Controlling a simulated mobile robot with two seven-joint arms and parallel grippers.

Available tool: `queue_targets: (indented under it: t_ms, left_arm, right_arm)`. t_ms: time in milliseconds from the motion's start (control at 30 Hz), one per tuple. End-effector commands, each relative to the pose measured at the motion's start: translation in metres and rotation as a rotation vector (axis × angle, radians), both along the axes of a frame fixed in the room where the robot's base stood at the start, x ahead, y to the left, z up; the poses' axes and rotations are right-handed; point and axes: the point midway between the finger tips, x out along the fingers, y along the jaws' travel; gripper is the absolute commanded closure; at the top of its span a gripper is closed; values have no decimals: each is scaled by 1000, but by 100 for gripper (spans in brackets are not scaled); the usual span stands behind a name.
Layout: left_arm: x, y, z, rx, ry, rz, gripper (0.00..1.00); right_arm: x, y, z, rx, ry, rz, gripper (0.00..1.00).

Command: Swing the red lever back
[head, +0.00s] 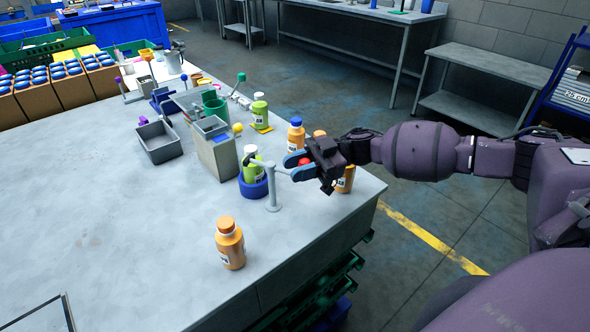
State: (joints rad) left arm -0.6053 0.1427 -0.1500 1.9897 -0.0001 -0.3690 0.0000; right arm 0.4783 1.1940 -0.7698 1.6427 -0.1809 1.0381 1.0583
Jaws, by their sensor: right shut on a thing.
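The lever is a grey post (273,192) with a grey crossarm and a red knob (304,161), near the right edge of the table. My right gripper (297,167) has blue fingers and is shut on the red knob end of the lever. The fingers and dark gripper body hide part of the knob. The crossarm runs left from the gripper over the post to a dark end by a green bottle (253,168). That bottle stands in a blue ring holder (253,187). My left gripper is out of view.
An orange bottle (230,245) stands in front of the lever. Another orange bottle with a blue cap (296,136) stands behind my right gripper, and one (345,180) is partly hidden by it. A grey box (215,150) is left of the lever.

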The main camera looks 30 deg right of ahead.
Motion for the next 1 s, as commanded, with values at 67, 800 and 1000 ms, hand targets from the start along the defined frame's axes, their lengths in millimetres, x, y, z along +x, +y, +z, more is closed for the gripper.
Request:
queue_targets:
  t_ms: [67,800,1000]
  left_arm:
    - [0,0,0,0,0,0,100]
    - [4,-1,2,0,-8,-2,100]
    - [3,-1,-2,0,-5,-2,100]
  right_arm:
    - [0,0,1,1,-1,2,100]
    - [0,-1,0,0,0,1,46]
    - [-1,-20,-1,-2,1,0,46]
